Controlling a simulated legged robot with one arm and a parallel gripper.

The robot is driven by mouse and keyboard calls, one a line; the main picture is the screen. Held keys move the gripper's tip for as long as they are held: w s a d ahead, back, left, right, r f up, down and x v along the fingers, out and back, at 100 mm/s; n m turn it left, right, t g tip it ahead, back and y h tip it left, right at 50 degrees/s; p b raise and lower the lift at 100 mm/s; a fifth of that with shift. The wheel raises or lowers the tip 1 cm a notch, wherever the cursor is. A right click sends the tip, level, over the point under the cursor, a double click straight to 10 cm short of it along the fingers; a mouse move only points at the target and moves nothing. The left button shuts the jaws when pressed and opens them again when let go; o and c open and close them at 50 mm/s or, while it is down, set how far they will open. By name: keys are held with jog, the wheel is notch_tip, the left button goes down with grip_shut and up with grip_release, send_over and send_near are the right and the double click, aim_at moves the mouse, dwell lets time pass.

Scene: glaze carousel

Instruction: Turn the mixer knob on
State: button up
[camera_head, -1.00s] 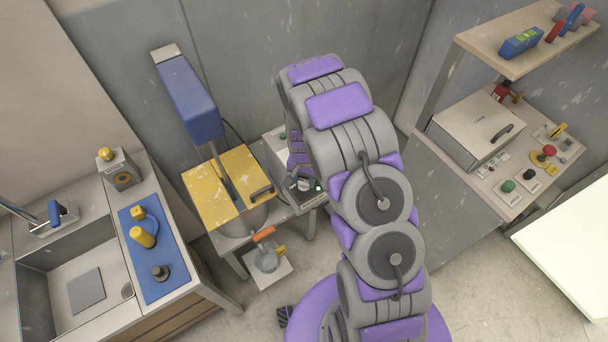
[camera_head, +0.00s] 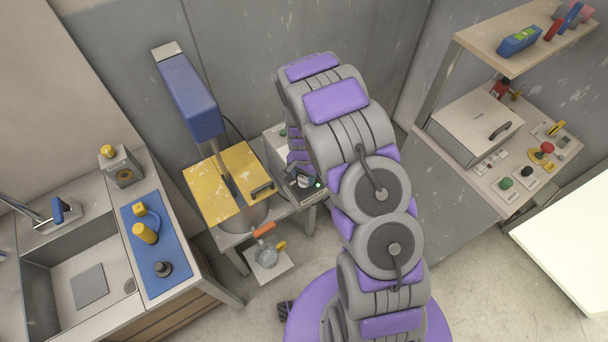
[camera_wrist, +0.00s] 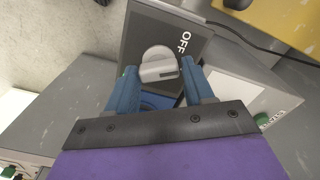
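The mixer knob (camera_wrist: 157,62) is a round grey dial with a raised grip bar and a small dark mark. It sits on a dark panel (camera_wrist: 202,32) beside a white "OFF" label. My gripper (camera_wrist: 160,72) has its two blue fingers apart, one on each side of the knob, with gaps visible between knob and fingers. In the head view my gripper (camera_head: 304,182) is over the control box (camera_head: 279,140) right of the mixer and largely hides the knob. The mixer has a blue head (camera_head: 187,95) above a yellow lid (camera_head: 213,190).
A green button (camera_wrist: 263,119) with a partly hidden label is right of the gripper in the wrist view. A sink counter (camera_head: 100,207) is left; a kiln-like box (camera_head: 475,125) and buttons are right.

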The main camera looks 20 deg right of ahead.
aim_at(303, 178)
jog(key=o, duration=0.3)
jog(key=shift+o, duration=0.2)
notch_tip(303, 178, up, 17)
jog(key=p, duration=0.2)
jog(key=shift+r, duration=0.15)
jog(key=shift+a+r, duration=0.1)
dwell(0.5)
jog(key=s+r+n+b, duration=0.1)
jog(key=s+r+n, duration=0.3)
jog(key=s+r, duration=1.05)
jog(key=s+r+n+g+b, duration=0.1)
jog(key=s+n, duration=0.3)
jog(key=s, duration=1.6)
jog(key=shift+r+n+g, duration=0.3)
jog(key=shift+r+g, duration=0.1)
jog(key=shift+r, duration=0.05)
